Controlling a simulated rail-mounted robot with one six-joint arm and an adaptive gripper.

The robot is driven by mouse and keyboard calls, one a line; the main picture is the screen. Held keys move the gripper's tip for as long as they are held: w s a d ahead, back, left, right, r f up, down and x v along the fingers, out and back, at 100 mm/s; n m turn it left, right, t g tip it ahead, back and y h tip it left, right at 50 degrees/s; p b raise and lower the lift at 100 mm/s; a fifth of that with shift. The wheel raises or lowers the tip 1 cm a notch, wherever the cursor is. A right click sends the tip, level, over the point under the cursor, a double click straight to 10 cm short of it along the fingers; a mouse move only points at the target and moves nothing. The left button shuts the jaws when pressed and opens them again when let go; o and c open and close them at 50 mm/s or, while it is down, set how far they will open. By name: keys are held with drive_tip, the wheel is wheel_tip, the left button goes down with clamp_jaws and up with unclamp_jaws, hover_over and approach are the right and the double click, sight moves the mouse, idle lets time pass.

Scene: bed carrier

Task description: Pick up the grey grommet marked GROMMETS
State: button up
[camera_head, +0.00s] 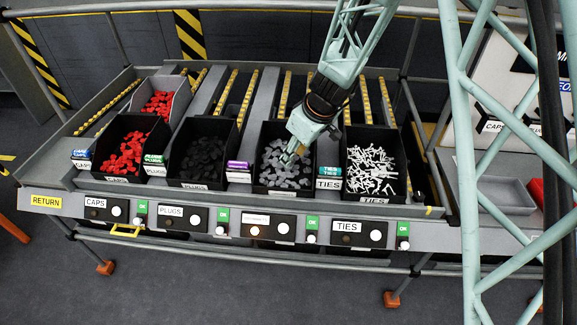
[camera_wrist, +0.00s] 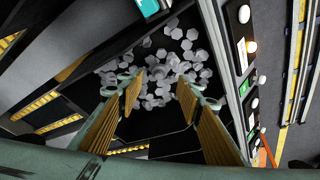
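Grey grommets (camera_head: 275,172) lie loose in a heap in a black bin (camera_head: 262,140), the third of the black bins from the left. In the wrist view, the grey grommets (camera_wrist: 150,98) are light hexagonal pieces scattered over the dark bin floor. My gripper (camera_head: 290,158) is over this bin, pointing down into it. In the wrist view, my gripper (camera_wrist: 160,80) is open, its two fingers apart, with grommets visible between and beyond the tips. Nothing is seen held. Whether the fingertips touch any grommet cannot be told.
Black bins of red caps (camera_head: 125,152), dark plugs (camera_head: 200,155) and white ties (camera_head: 371,170) stand alongside. A grey bin of red caps (camera_head: 158,103) stands behind. Bin walls surround my gripper closely. A front rail (camera_head: 60,201) carries labelled buttons. An empty grey tray (camera_head: 508,195) is at right.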

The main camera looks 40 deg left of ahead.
drive_tip(key=shift+f, duration=0.1)
drive_tip(key=shift+x, duration=2.55)
drive_tip(key=shift+w, duration=0.1)
drive_tip(key=shift+c, duration=0.5)
drive_tip(key=c, duration=0.6)
